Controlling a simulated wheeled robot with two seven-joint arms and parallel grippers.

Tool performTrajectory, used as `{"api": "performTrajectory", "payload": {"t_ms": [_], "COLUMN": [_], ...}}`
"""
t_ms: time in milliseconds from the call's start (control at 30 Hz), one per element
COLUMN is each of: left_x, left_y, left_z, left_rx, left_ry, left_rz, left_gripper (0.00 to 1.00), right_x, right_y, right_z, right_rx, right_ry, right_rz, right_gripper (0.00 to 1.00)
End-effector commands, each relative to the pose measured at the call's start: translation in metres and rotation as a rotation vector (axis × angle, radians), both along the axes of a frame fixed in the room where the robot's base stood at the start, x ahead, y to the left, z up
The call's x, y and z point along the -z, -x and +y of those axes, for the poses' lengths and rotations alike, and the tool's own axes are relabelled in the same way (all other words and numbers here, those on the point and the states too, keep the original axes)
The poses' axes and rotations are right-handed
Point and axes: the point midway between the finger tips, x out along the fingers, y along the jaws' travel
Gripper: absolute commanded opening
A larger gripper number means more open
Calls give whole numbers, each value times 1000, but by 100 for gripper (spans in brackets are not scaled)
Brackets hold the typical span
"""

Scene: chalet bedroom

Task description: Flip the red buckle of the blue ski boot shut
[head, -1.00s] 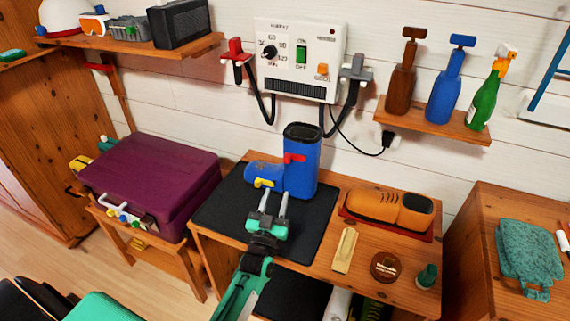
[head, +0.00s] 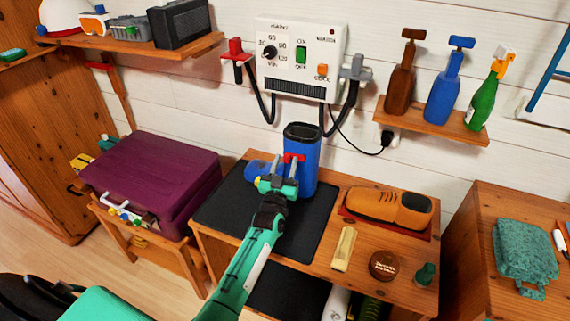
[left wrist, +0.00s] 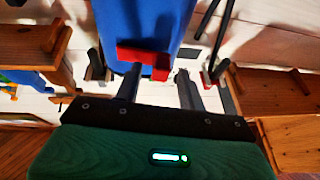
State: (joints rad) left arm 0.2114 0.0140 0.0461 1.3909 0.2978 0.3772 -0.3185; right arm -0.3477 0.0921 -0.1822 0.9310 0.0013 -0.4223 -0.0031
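The blue ski boot (head: 303,180) stands upright on a black mat (head: 229,209) on the wooden bench, its foot part to the left. Its red buckle (head: 293,157) is on the front of the shaft; it also shows as a red bar with a short downward tab in the left wrist view (left wrist: 143,57). My left gripper (head: 287,164) is at the front of the boot, fingers apart, with the tips just below or at the buckle. In the left wrist view the tips (left wrist: 159,72) are on either side of the tab; contact is unclear. The yellow buckle is mostly hidden. My right gripper is not in view.
An orange shoe (head: 385,208) on a red mat, a pale bar (head: 344,248), a round brown tin (head: 385,265) and a small green item (head: 425,275) lie to the right. A white control box (head: 295,60) with hanging hoses is on the wall behind. A purple case (head: 150,180) stands left.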

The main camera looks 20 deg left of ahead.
Motion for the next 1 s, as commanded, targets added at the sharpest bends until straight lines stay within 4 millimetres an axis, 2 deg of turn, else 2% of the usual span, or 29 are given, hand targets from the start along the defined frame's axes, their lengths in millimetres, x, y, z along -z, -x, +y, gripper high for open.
{"api": "performTrajectory", "payload": {"t_ms": [67,200,267,600,767,1000], "left_x": [0,0,0,1,0,-1], "left_y": [0,0,0,-3,-6,-7], "left_z": [0,0,0,5,7,7], "left_rx": [0,0,0,72,128,152], "left_ry": [0,0,0,-7,-5,-1], "left_rz": [0,-1,-1,-3,-3,-2], "left_gripper": [36,9,0,0,0,0], "right_x": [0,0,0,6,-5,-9], "right_y": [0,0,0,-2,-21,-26], "right_z": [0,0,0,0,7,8], "right_rx": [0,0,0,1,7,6], "right_ry": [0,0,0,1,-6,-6], "right_rz": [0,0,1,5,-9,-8], "right_gripper": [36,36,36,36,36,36]}}
